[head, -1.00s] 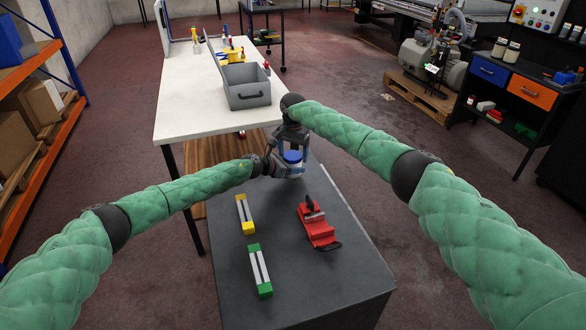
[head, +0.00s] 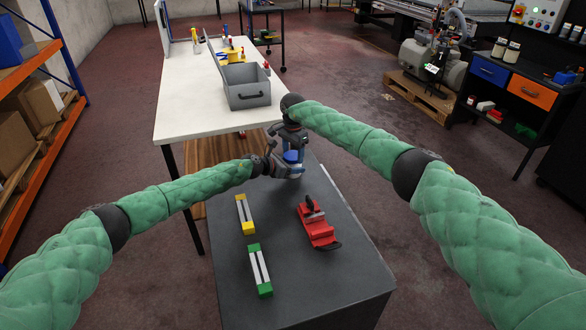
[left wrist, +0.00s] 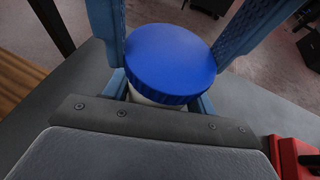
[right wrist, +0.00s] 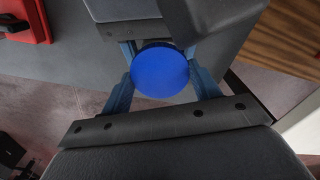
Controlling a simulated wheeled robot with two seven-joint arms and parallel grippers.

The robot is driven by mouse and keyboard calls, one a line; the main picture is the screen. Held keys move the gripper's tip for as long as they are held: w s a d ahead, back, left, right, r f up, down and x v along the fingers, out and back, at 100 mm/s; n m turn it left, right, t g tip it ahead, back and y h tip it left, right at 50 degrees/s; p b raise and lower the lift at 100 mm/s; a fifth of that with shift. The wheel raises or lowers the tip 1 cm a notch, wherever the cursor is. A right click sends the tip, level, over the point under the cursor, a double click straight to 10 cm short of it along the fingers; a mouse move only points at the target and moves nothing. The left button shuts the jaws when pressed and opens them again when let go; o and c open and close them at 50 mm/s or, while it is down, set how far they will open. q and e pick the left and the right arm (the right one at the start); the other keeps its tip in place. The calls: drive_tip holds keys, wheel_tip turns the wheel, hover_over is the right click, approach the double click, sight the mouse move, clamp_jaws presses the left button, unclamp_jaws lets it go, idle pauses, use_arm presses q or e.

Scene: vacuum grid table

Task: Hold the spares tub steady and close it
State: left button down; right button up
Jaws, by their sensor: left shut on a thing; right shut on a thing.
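The spares tub is a small white tub (left wrist: 155,99) with a round blue lid (left wrist: 170,62) on top. It stands at the far end of the dark grey table. My left gripper (head: 281,170) is shut around the white body from the side. My right gripper (head: 292,153) comes from above and is shut on the blue lid, which fills the space between its fingers in the right wrist view (right wrist: 160,70). The lid sits over the tub's mouth; I cannot tell how tight it is. Most of the white body is hidden by lid and fingers.
On the dark table (head: 345,270) are a red tool (head: 318,230), a yellow-ended block (head: 244,215) and a green-ended block (head: 259,270). A white table (head: 190,110) behind carries a grey open box (head: 247,96).

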drive_tip(key=m, duration=0.5)
drive_tip(key=shift+m, duration=0.3)
drive_tip(key=m, duration=0.4)
drive_tip(key=o, duration=1.1)
drive_tip(key=shift+r, duration=2.25)
drive_tip(key=shift+f, duration=0.1)
drive_tip(key=shift+c, duration=0.4)
